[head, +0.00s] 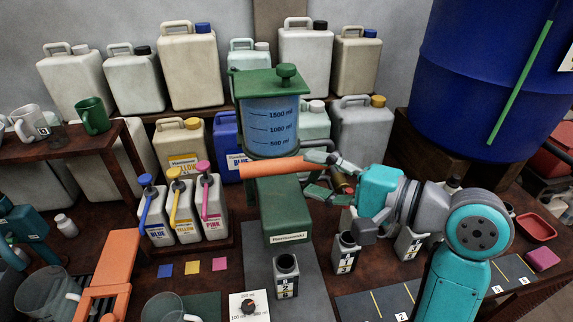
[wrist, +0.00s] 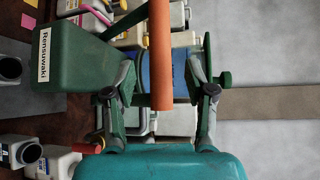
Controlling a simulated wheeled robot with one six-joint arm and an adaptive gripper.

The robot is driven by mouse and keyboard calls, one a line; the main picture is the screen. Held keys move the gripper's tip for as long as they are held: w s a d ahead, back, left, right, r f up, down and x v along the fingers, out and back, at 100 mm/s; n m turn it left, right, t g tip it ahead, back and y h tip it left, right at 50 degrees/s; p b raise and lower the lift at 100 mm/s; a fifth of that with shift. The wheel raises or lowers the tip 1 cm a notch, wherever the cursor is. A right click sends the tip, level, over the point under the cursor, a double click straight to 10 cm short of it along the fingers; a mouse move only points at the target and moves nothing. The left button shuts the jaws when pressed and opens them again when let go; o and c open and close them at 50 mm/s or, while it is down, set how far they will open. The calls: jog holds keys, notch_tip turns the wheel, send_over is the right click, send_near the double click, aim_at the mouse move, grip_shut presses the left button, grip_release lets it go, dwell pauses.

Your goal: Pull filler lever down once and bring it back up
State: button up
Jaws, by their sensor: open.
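The green filler (head: 285,215) stands mid-table with a clear, marked tank of blue liquid (head: 270,135). Its orange lever (head: 270,168) sticks out sideways, close to level, with its free end to the right. My gripper (head: 314,173) is open at that free end. In the wrist view the lever (wrist: 160,50) runs down between the two spread fingers, with a gap on each side, and I see no contact. The filler body (wrist: 75,55) shows at the left there. I cannot tell exactly how deep the lever sits between the fingers.
A numbered dark-mouthed container (head: 287,275) stands before the filler, and others (head: 346,252) stand below my arm. Pump bottles (head: 210,205) stand left of the filler. Jerrycans (head: 190,65) line the back. A big blue drum (head: 480,75) stands at the right.

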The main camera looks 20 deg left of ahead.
aim_at(296, 169)
jog(key=x, duration=0.6)
jog(key=shift+w+a, duration=0.1)
jog(key=shift+a, duration=0.1)
jog(key=shift+f, duration=0.1)
grip_shut()
